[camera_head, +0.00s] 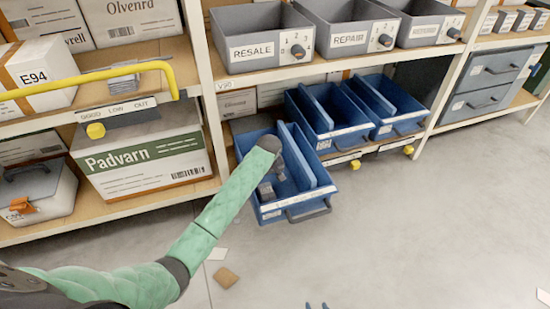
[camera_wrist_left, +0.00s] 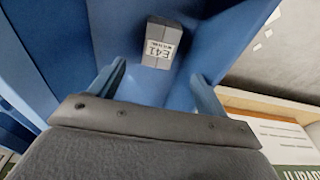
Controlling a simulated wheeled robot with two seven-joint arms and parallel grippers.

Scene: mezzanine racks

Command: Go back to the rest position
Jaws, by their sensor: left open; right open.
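My left arm (camera_head: 205,225) reaches from the lower left to a blue bin (camera_head: 325,192) that is pulled out from the lower shelf. Its wrist end is over the bin, and the fingers are hard to make out there. In the left wrist view my left gripper (camera_wrist_left: 158,70) is open, its two blue fingers apart with nothing held. A small grey box labelled E41 (camera_wrist_left: 162,42) lies in the bin beyond the fingertips. Small grey items (camera_head: 266,191) lie in the bin in the head view.
More blue bins (camera_head: 330,115) stand on the lower shelf. Grey bins marked RESALE (camera_head: 262,52) and REPAIR are above. A yellow rail (camera_head: 110,72) and a Padvarn carton (camera_head: 150,165) are left of the bin. The floor (camera_head: 430,230) at right is mostly clear, with scraps below.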

